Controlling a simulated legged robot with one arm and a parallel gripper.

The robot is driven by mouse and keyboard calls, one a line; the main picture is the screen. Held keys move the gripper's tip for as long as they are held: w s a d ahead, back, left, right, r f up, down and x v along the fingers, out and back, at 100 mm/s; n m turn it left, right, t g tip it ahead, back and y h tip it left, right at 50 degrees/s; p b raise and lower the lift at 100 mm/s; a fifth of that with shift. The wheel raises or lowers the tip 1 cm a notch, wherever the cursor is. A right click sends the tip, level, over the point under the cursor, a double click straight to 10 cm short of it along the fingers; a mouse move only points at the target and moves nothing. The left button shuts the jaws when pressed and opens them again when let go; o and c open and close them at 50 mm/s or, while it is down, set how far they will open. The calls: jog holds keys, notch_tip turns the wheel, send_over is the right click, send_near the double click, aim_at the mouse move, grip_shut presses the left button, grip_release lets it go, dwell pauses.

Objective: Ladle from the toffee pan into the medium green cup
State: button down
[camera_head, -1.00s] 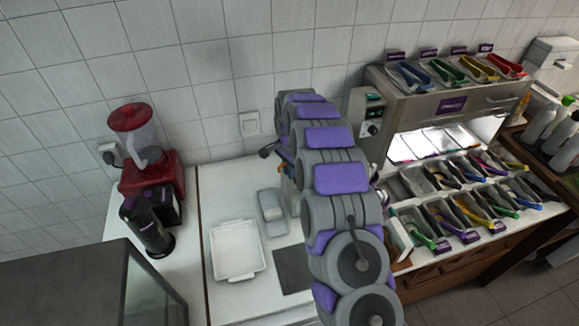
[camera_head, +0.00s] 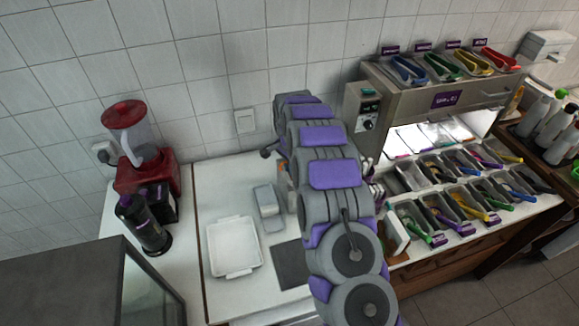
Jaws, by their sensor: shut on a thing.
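My arm fills the middle of the head view and hides its own far end, so I do not see my gripper or anything held in it. Two rows of topping pans (camera_head: 440,205) with coloured-handled utensils stand on the counter to the right of my arm. I cannot tell which one is the toffee pan; labels are too small to read. I cannot make out a medium green cup or a ladle; the area behind my arm is hidden.
A steel warmer (camera_head: 440,95) with several coloured tongs (camera_head: 452,65) on top stands behind the pans. A red blender (camera_head: 145,165), a black grinder-like device (camera_head: 146,222) and a white tray (camera_head: 234,247) are on the left. Bottles (camera_head: 536,112) stand at the far right.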

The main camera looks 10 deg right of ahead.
aim_at(285, 161)
jog(key=shift+s+a+f+t+h+b, duration=0.2)
jog(key=shift+f+h+b, duration=0.1)
jog(key=shift+f+b, duration=0.2)
jog(key=shift+s+a+f+t+h+b, duration=0.2)
jog(key=shift+f+h+b, duration=0.15)
jog(key=shift+f, duration=0.1)
jog(key=shift+a+f+t+h+b, duration=0.3)
jog(key=shift+f+h+b, duration=0.05)
jog(key=shift+b, duration=0.65)
jog(key=shift+s+a+b, duration=0.1)
jog(key=shift+s+b, duration=0.05)
jog(key=shift+b, duration=0.25)
jog(key=shift+r, duration=0.2)
jog(key=shift+t+h, duration=0.4)
jog(key=shift+h, duration=0.2)
jog(key=shift+w+d+r+b+v, duration=0.15)
jog(key=shift+b+v, duration=0.25)
jog(key=shift+v, duration=0.5)
jog(key=shift+w+d+b+v, duration=0.15)
jog(key=shift+b+v, duration=0.3)
jog(key=shift+v, duration=0.45)
jog(key=shift+w+d+r+b+v, duration=0.15)
jog(key=shift+b+v, duration=0.25)
jog(key=shift+v, duration=0.5)
jog(key=shift+s+r, duration=0.15)
jog(key=shift+r, duration=1.75)
jog(key=shift+d, duration=0.1)
